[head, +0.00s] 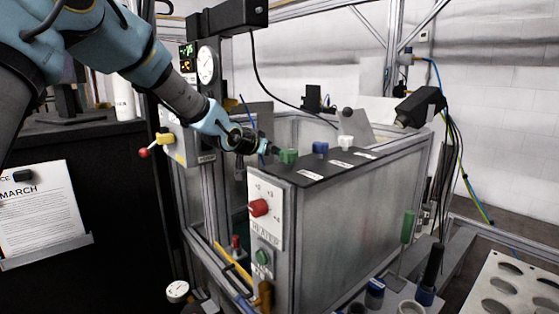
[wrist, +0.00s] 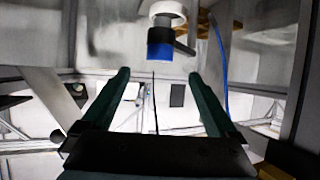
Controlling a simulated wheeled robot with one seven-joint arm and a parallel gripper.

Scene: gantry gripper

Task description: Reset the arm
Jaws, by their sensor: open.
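My arm reaches in from the upper left in the head view. My gripper (head: 266,148) is at the near left edge of the black top panel (head: 312,172), close to the left of a green knob (head: 288,156); I cannot tell if they touch. A blue knob (head: 320,148) and a white knob (head: 345,142) stand farther along the panel. In the wrist view the two green fingers (wrist: 158,76) are apart with nothing held between them. A blue piece (wrist: 160,52) with a white ring shows beyond the fingertips, in line with the gap.
A metal-framed box (head: 360,215) stands under the panel, with a red heater dial (head: 259,208) on its front. A round gauge (head: 206,65) and a black gantry beam (head: 237,15) are close to the arm. A holed rack (head: 510,290) is at lower right.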

